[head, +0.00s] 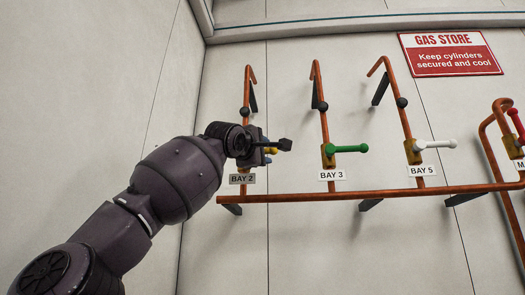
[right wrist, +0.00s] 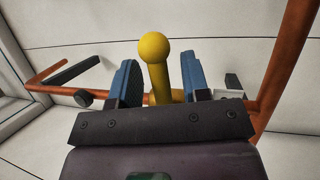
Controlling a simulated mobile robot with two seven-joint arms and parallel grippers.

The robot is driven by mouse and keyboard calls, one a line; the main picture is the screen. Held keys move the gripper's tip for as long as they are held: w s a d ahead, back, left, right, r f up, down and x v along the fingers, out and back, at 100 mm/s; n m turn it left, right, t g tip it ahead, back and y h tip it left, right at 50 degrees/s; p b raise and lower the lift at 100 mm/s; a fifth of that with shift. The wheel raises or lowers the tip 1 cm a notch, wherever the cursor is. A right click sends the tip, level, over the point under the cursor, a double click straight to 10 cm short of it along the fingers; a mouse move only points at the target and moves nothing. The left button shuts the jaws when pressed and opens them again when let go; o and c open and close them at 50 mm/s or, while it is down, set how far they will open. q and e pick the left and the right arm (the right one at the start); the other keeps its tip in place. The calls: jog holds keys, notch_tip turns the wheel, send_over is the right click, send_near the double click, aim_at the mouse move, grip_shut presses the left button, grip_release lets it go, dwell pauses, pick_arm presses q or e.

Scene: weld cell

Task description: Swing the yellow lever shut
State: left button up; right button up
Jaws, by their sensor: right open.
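The yellow lever (head: 271,151) is on the left pipe, above the BAY 2 label. In the head view my right gripper (head: 276,145) is in front of it and hides most of it and its valve. In the right wrist view the yellow lever (right wrist: 158,70), a rod with a ball end, stands between the two blue-padded fingers of my right gripper (right wrist: 161,82). The fingers are open, one on each side of the rod, with visible gaps to it. The ball end sticks out past the fingertips. My left gripper is not in view.
To the right, a green lever (head: 347,148) is at BAY 3 and a white lever (head: 436,144) at BAY 5, both pointing right. A red lever (head: 516,124) is at the right edge. A copper pipe (head: 330,196) runs along below. A red GAS STORE sign (head: 450,53) hangs above.

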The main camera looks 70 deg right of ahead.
grip_shut()
jog(key=shift+f+m+p, duration=0.1)
jog(key=shift+m+p, duration=0.25)
jog(key=shift+m, duration=0.05)
jog(key=shift+f, duration=0.15)
